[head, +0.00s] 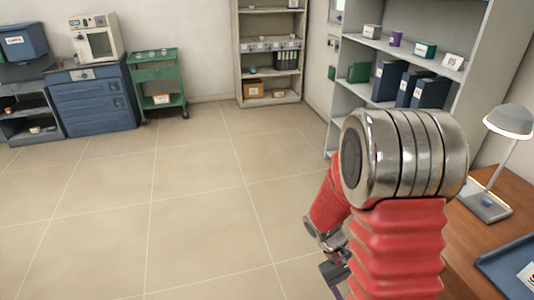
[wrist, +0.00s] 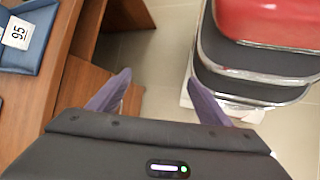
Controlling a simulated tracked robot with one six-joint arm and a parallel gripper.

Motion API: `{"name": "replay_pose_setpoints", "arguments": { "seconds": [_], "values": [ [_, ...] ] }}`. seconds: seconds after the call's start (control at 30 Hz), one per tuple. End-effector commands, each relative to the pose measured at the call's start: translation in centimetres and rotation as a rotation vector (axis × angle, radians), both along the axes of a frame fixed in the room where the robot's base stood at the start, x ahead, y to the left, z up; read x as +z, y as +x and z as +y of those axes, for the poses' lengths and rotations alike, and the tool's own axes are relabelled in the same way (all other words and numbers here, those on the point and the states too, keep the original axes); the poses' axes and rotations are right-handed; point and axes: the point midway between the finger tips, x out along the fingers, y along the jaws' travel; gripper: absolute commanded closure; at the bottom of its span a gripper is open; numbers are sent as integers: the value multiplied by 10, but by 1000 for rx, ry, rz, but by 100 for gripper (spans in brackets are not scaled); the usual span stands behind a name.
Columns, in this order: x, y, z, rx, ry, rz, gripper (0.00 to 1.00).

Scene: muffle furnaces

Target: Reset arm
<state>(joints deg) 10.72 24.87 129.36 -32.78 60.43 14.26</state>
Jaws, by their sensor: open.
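My arm, red with a polished metal joint, fills the right of the head view and is folded with its lower end pointing down. My gripper (wrist: 162,100) shows in the wrist view with its two purple fingers spread wide apart and nothing between them. Below the fingers lie the floor and the side of a brown wooden desk (wrist: 88,85). In the head view the gripper is mostly hidden behind my arm.
The desk (head: 462,225) at right carries a lamp (head: 508,122) and a blue tray (head: 508,262); the tray also shows in the wrist view (wrist: 40,45). Shelves with binders (head: 388,82) stand behind. A green cart (head: 152,80) and blue drawers (head: 90,100) line the far wall. The tiled floor is clear.

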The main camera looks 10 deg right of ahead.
Motion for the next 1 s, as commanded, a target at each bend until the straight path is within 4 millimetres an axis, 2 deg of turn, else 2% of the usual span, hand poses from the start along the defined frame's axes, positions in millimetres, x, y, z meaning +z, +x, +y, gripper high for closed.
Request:
{"name": "replay_pose_setpoints", "arguments": {
  "seconds": [0.5, 1.0],
  "values": [
    [67, 17, 67, -11, 183, -299, 28],
    [136, 24, 122, -5, 316, -601, 28]
  ]
}}
